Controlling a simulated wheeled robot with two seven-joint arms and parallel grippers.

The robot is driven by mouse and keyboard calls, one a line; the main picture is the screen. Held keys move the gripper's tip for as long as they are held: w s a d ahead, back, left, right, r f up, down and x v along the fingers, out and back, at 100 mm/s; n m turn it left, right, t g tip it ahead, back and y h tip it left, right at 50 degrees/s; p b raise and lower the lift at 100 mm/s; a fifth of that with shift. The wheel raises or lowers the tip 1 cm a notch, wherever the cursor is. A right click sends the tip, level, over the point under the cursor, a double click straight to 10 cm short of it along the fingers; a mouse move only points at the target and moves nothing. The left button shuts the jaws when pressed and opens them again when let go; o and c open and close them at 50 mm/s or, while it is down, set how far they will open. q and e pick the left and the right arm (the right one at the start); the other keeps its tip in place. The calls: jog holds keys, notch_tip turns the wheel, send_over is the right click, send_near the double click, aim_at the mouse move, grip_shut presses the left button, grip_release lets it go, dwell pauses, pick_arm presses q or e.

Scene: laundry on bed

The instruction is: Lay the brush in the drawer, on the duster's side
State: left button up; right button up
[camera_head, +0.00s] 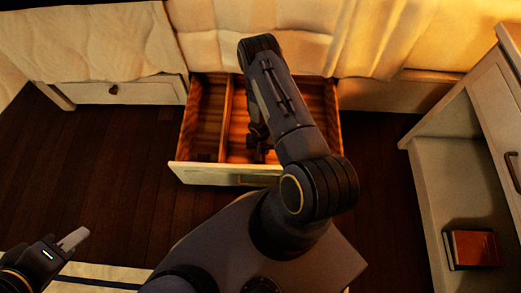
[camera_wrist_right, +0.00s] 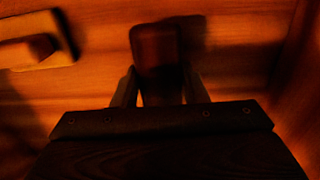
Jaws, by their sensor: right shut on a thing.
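The open drawer (camera_head: 232,177) has a wooden inside split by a lengthwise divider (camera_head: 226,110). My right arm reaches over it, and the right gripper (camera_head: 258,150) is low inside the wider compartment, right of the divider, mostly hidden by the arm. In the right wrist view my right gripper (camera_wrist_right: 158,95) is shut on a dark brown piece, which I take as the brush (camera_wrist_right: 156,45). It is close over the wooden floor; contact is unclear. A pale, dark-edged thing (camera_wrist_right: 42,50) lies to its left, possibly the duster. My left gripper (camera_head: 72,240) is low at the left, away from the drawer.
A bed with pale bedding (camera_head: 90,40) stands behind the drawer, with a closed drawer (camera_head: 115,92) at the left. A white cabinet (camera_head: 430,180) at the right holds a red book (camera_head: 473,249) on its shelf. Dark floor (camera_head: 110,170) is clear at the left.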

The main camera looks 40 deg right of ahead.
jog(key=shift+f+b, duration=0.25)
jog(key=shift+b, duration=0.05)
jog(key=o, duration=1.1)
jog(key=shift+r, duration=0.1)
notch_tip(320, 180, up, 42)
jog(key=w+a+n+t+y+p, duration=0.1)
jog(key=w+a+t+p, duration=0.15)
jog(key=p, duration=0.25)
jog(key=s+a+r+n+t+y, duration=0.1)
jog(key=s+a+r, duration=0.2)
jog(key=s+r, duration=0.2)
jog(key=s+a+r+n+t+y, duration=0.1)
jog(key=s+a+r+n, duration=0.1)
jog(key=s+r, duration=0.3)
jog(key=s+a+r+n+t, duration=0.1)
jog(key=s+a+r+n, duration=0.1)
jog(key=s+r, duration=0.3)
jog(key=shift+s+a+r+y, duration=0.35)
jog(key=shift+s+a+y, duration=0.05)
jog(key=shift+s+a, duration=0.4)
